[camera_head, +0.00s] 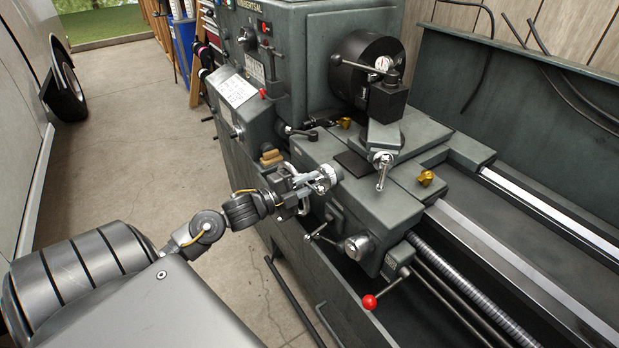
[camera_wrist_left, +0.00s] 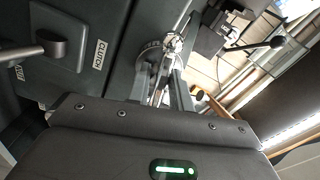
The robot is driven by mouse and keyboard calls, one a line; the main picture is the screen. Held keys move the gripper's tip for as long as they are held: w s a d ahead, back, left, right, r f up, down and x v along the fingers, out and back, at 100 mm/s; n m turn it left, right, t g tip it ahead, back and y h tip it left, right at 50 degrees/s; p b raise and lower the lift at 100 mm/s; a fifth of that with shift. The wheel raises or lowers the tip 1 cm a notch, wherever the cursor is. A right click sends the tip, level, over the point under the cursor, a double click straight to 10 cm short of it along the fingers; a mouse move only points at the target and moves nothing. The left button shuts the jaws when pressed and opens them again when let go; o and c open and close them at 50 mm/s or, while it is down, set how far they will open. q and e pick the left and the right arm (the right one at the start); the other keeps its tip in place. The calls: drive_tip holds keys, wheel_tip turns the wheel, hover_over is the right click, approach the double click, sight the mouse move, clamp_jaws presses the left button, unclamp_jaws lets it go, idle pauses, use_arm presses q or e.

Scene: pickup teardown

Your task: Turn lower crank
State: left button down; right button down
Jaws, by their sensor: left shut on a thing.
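The lower crank (camera_head: 331,173), with a round metal dial, sits on the front of the lathe carriage. My left gripper (camera_head: 309,186) reaches it from the left and is shut on it, at its handle side. In the left wrist view, the crank's dial (camera_wrist_left: 150,52) and a shiny metal knob lie at the tips of my left gripper (camera_wrist_left: 165,88). The fingers partly cover the crank, so the exact contact is hard to see. Another crank (camera_head: 383,172) stands higher on the upper slide. My right gripper is in neither view.
A metal hub (camera_head: 357,246) with a lever and a red-knobbed lever (camera_head: 370,301) project below and right of my gripper. The chuck (camera_head: 365,65) stands behind the tool post. Open concrete floor (camera_head: 140,130) lies left of the lathe.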

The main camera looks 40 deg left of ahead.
use_arm(q)
drive_tip(key=shift+n, duration=0.3)
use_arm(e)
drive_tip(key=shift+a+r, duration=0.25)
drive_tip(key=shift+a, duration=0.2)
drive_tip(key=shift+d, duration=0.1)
use_arm(q)
drive_tip(key=c, duration=1.5)
unclamp_jaws()
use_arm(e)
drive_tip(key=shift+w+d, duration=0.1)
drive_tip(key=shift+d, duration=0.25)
